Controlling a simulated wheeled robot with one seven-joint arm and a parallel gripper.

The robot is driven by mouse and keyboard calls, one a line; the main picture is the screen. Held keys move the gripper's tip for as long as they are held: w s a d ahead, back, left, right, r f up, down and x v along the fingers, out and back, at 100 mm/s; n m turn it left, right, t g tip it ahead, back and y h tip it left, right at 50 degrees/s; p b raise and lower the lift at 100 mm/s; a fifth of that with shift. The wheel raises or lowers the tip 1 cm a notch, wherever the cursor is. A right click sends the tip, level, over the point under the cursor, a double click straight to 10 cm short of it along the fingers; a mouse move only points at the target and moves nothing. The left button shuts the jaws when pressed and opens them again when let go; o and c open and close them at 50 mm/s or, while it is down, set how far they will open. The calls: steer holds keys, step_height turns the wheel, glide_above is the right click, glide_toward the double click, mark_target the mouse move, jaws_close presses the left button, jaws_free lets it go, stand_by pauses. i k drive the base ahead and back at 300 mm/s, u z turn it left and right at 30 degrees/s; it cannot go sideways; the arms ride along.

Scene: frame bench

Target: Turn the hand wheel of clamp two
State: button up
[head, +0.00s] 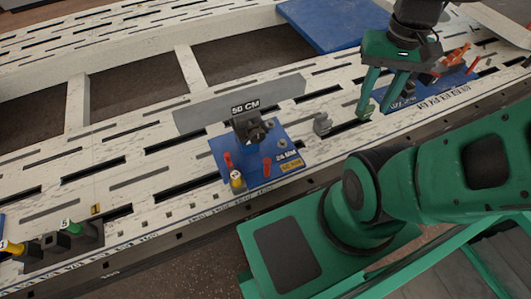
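A dark clamp-like device (250,125) with a rounded, wheel-like part stands on a blue plate (222,148) near the middle of the bench. A second blue plate (402,103) lies to the right, with orange and red parts (457,56) at its far end. I cannot read which one is clamp two, and no hand wheel shows clearly on the right plate, partly hidden by my gripper. My gripper (377,110) points down over the bench at the left end of the right plate. Its two green fingers are apart with nothing visible between them.
The white slotted bench frame (130,135) has dark open bays behind. A grey bar (200,112) stands behind the middle clamp. A small grey fitting (322,124) sits between the two plates. A block with yellow and green knobs (50,245) is at lower left.

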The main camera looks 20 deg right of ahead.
mark_target(257, 135)
steer(key=z, duration=0.8)
steer(key=k, duration=1.8)
steer(key=u, duration=1.25)
steer(key=i, duration=1)
